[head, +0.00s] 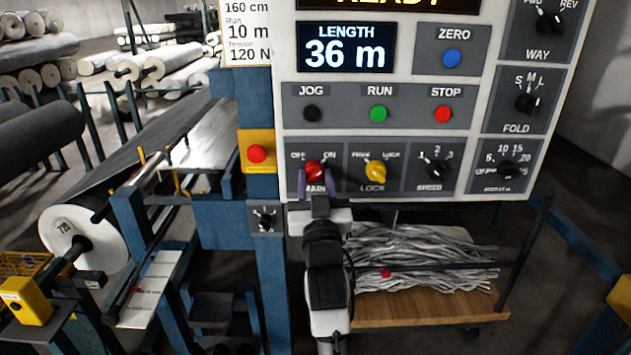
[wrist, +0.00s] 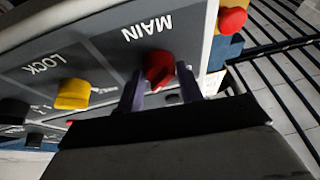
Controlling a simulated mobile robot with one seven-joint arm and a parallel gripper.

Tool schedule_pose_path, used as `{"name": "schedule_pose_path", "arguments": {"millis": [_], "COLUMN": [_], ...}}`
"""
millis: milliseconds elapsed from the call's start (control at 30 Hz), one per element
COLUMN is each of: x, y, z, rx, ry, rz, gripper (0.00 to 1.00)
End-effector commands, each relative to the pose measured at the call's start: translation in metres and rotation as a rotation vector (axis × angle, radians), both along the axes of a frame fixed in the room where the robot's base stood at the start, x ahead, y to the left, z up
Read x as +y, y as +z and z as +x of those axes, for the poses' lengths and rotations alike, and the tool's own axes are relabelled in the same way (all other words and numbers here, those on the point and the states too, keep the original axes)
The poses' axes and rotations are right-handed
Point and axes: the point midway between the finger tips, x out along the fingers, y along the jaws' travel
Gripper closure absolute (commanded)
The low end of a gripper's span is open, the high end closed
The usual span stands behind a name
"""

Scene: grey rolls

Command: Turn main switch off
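The main switch is a red knob (head: 314,169) at the lower left of the control panel, with OFF at its upper left and ON at its upper right. Its handle seems to lean toward ON, but my gripper partly hides it. In the wrist view the red knob (wrist: 159,68) shows below the upside-down MAIN label. My gripper (head: 315,184) is at the knob from below. Its two purple fingers stand apart, one on each side of the knob, and in the wrist view my gripper (wrist: 161,88) shows small gaps beside it. Whether the fingertips touch the knob is unclear.
A yellow LOCK knob (head: 375,171) sits close right of the main switch, then a black SPEED knob (head: 436,169). A red button on a yellow box (head: 257,153) is close left. Below the panel, a cart (head: 430,312) carries grey strips.

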Motion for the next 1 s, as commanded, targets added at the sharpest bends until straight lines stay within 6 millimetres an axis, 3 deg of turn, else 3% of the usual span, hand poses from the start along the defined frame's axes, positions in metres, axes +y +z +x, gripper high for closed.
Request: {"name": "schedule_pose_path", "arguments": {"millis": [200,567,1000], "x": [0.0,-0.001,-0.0042], "y": [0.0,-0.0021,-0.0015], "z": [0.0001,0.0,-0.0001], "rx": [0.0,-0.004,-0.006], "ry": [0.0,0.001,-0.001], "rz": [0.0,-0.079,-0.445], "gripper": [0.88,0.88,0.88]}}
